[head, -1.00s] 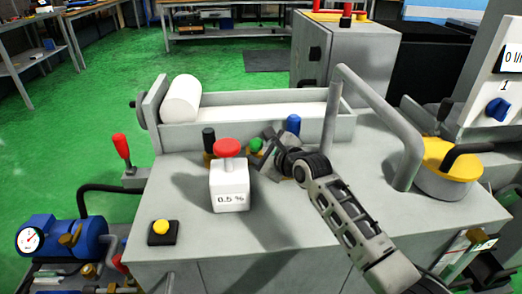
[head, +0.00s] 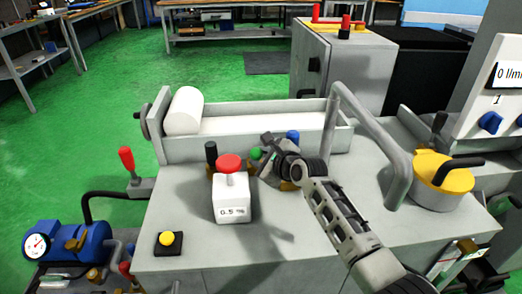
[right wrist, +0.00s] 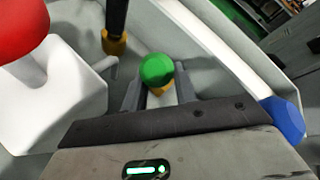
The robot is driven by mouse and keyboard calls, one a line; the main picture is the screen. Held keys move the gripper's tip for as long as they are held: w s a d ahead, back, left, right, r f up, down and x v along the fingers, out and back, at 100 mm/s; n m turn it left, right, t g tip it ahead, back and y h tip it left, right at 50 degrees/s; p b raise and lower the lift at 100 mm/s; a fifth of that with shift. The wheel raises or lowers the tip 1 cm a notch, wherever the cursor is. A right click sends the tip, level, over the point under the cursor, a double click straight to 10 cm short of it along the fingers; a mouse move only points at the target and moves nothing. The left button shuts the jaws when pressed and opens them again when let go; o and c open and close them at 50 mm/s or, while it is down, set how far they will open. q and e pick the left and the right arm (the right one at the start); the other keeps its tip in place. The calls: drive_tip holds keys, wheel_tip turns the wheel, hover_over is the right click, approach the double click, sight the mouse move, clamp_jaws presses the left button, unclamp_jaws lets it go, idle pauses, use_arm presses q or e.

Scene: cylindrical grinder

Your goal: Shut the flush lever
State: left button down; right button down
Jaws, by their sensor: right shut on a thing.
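A row of small levers on brass-coloured bases stands on the grey machine top: one with a black handle (head: 211,154), one with a green knob (head: 255,153) and one with a blue handle (head: 292,137). No label naming the flush lever is readable. My right gripper (head: 264,154) is at the green-knobbed lever. In the right wrist view its fingers (right wrist: 158,92) stand on either side of that lever, just below the green knob (right wrist: 157,69), and are shut on it. The finger contact is partly hidden. My left gripper is not in view.
A white box with a red button (head: 230,163) stands in front of the levers, close to the gripper. A trough with a white roll (head: 184,112) lies behind. A grey bent tube (head: 375,130) rises right of my arm. A yellow-lidded pot (head: 440,178) stands farther right.

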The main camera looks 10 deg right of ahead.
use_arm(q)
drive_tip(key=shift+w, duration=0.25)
use_arm(e)
drive_tip(key=c, duration=1.1)
unclamp_jaws()
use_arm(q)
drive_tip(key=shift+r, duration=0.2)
use_arm(e)
drive_tip(key=shift+s, duration=0.1)
drive_tip(key=shift+s+d+r, duration=0.15)
drive_tip(key=shift+s+r, duration=0.05)
use_arm(q)
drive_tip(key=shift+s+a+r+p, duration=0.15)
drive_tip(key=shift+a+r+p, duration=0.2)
drive_tip(key=shift+p, duration=1.3)
use_arm(e)
drive_tip(key=v, duration=1.5)
drive_tip(key=shift+d+r, duration=0.1)
